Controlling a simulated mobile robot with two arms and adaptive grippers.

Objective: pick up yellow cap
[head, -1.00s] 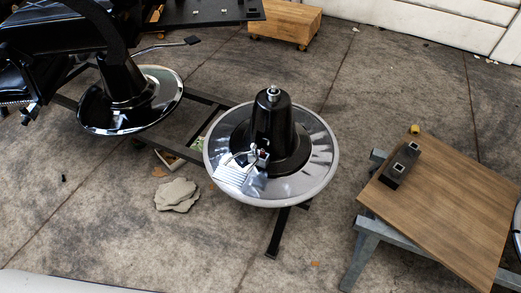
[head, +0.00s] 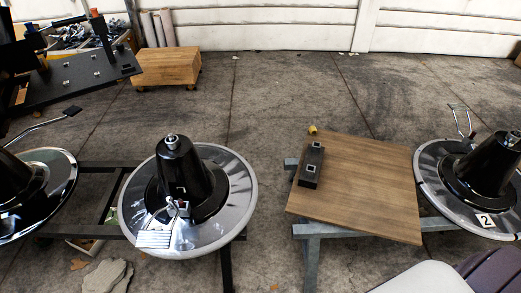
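A small yellow cap (head: 312,130) shows in the head view, right of centre, at the far left corner of a brown wooden board (head: 375,190). I cannot tell whether it rests on the board's corner or on something just beyond it. A black rectangular block (head: 311,166) with square holes lies on the board, just in front of the cap. Neither of my grippers is in view.
The board rests on a grey metal stand (head: 312,250). Round chair bases with black cones stand left (head: 180,195) and right (head: 478,185) of it. A wooden box on casters (head: 165,68) stands at the back left. Open concrete floor lies behind the board.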

